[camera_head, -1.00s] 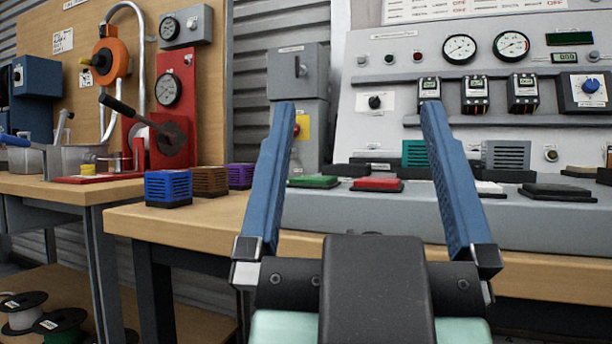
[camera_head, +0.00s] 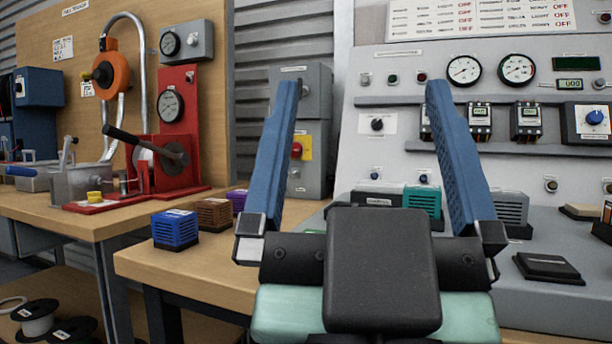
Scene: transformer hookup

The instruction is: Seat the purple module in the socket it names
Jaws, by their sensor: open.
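The purple module (camera_head: 238,200) stands on the left end of the wooden bench, behind the brown module (camera_head: 214,214) and the blue module (camera_head: 175,229). My gripper's arm partly borders it on the right. My gripper (camera_head: 362,95) is open and empty, its two blue fingers wide apart, in front of the grey console and to the right of the modules. My gripper hides part of this row; the socket labels are too small to read.
The grey console (camera_head: 560,240) fills the right side, with gauges, breakers and a black pad (camera_head: 547,267). A red lever press (camera_head: 170,150) stands on the left bench. A gap separates the two benches. Bare bench top (camera_head: 215,265) lies in front of the modules.

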